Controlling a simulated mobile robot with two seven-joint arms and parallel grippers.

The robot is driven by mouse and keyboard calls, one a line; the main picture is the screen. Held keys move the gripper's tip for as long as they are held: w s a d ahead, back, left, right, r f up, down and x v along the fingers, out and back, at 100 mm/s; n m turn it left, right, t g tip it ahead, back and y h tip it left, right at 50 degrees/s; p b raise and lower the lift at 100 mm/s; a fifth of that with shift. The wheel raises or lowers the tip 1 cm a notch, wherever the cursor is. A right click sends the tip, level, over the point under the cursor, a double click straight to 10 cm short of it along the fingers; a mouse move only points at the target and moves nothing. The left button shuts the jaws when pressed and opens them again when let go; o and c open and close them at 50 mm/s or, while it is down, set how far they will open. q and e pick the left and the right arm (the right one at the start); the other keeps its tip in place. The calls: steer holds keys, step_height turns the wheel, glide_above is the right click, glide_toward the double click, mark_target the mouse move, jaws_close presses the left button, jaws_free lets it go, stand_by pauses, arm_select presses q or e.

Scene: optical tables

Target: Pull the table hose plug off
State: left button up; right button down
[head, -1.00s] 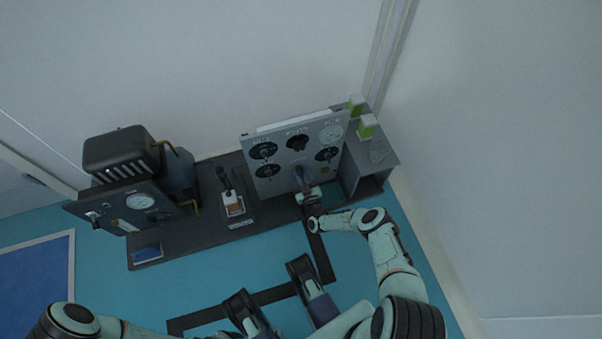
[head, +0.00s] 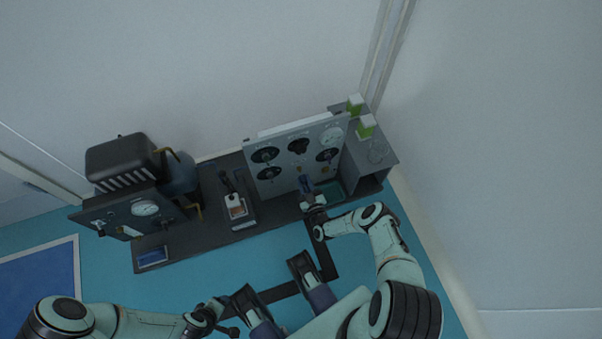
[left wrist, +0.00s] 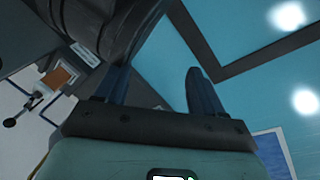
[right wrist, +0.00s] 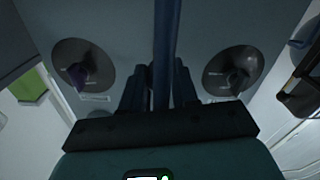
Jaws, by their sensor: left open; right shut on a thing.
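My right gripper (head: 308,190) is shut on the dark blue hose plug (head: 305,183) in front of the lower middle of the grey gauge panel (head: 285,180). A small brass-coloured fitting (head: 299,169) shows on the panel just above the plug. In the right wrist view the blue plug (right wrist: 167,45) stands as a long bar between the fingers of the right gripper (right wrist: 158,85). Its far end is out of that view. My left gripper (head: 232,322) is low in the head view, away from the panel. In the left wrist view its fingers (left wrist: 158,88) are apart and empty.
The panel carries black knobs and a gauge. A dark unit with a gauge (head: 130,212) stands at the left. Green-and-white containers (head: 365,128) are on the right shelf. The blue-green floor in front is partly free.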

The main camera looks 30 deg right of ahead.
steer(key=shift+s+a+f, duration=0.1)
steer(key=shift+s+f, duration=0.1)
steer(key=shift+s, duration=0.1)
arm_select(q)
steer(key=shift+w+r, duration=0.35)
steer(key=shift+w, duration=0.3)
arm_select(e)
steer(key=shift+s, duration=0.1)
steer(key=c, duration=1)
jaws_free()
arm_select(q)
steer(key=shift+s, duration=0.15)
arm_select(e)
steer(key=shift+o, duration=0.7)
steer(key=shift+r, duration=0.15)
arm_select(q)
steer(key=shift+t, duration=0.6)
steer(key=r+p, duration=0.1)
steer(key=w+d+r+p, duration=0.1)
steer(key=r, duration=0.1)
steer(key=r+p, duration=0.1)
steer(key=r, duration=0.1)
steer(key=shift+w+d+p, duration=0.3)
steer(key=shift+d, duration=0.1)
arm_select(e)
steer(key=v, duration=1.3)
steer(key=shift+s, duration=0.2)
